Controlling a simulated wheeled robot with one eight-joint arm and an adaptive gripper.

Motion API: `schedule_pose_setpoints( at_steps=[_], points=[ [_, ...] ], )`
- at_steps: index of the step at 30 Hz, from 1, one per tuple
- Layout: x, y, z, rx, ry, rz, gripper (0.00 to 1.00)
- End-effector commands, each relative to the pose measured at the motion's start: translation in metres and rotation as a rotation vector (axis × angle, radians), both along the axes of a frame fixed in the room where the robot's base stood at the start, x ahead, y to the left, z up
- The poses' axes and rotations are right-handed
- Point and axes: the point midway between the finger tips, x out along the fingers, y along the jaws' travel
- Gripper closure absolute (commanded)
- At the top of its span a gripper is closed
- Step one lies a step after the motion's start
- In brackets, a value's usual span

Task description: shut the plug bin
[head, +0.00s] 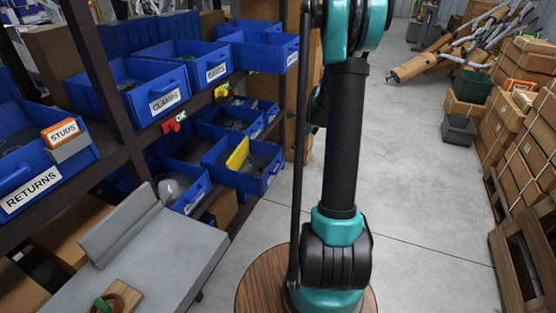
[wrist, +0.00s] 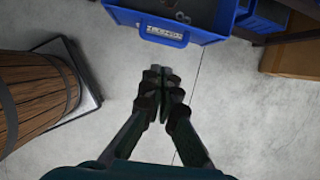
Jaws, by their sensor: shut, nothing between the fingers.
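In the wrist view my gripper (wrist: 162,76) is shut and empty above the bare floor. A blue bin (wrist: 205,38) with a front handle and a white label (wrist: 163,32) juts in from the top edge, beyond and apart from my fingertips. Its label is too blurred to read, so I cannot tell if it is the plug bin. Small ring-like parts lie inside it. In the head view a lower-shelf blue bin with a yellow divider (head: 238,155) sticks out from the shelf, its label unclear. My gripper is outside the head view.
Upper bins read CLAMPS (head: 165,101) and RETURNS (head: 31,190). Another lower blue bin (head: 191,200) stands nearer. A grey cart top (head: 150,262) is at the front left. A wooden barrel (wrist: 32,95) stands left in the wrist view. Open floor (head: 425,180) lies right of my arm.

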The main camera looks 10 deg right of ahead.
Motion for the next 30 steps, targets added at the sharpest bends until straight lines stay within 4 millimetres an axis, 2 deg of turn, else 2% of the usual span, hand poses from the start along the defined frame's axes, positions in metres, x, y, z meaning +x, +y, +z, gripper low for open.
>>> schedule_pose_setpoints(
  at_steps=[8, 23, 27, 30],
  points=[
    [0.008, 0.004, -0.02, 0.01, 0.009, -0.026, 1.0],
    [0.026, 0.029, -0.099, 0.01, 0.009, -0.024, 1.0],
    [0.038, 0.048, -0.095, 0.009, 0.009, -0.022, 1.0],
    [0.044, 0.055, -0.095, 0.008, 0.008, -0.023, 1.0]
  ],
)
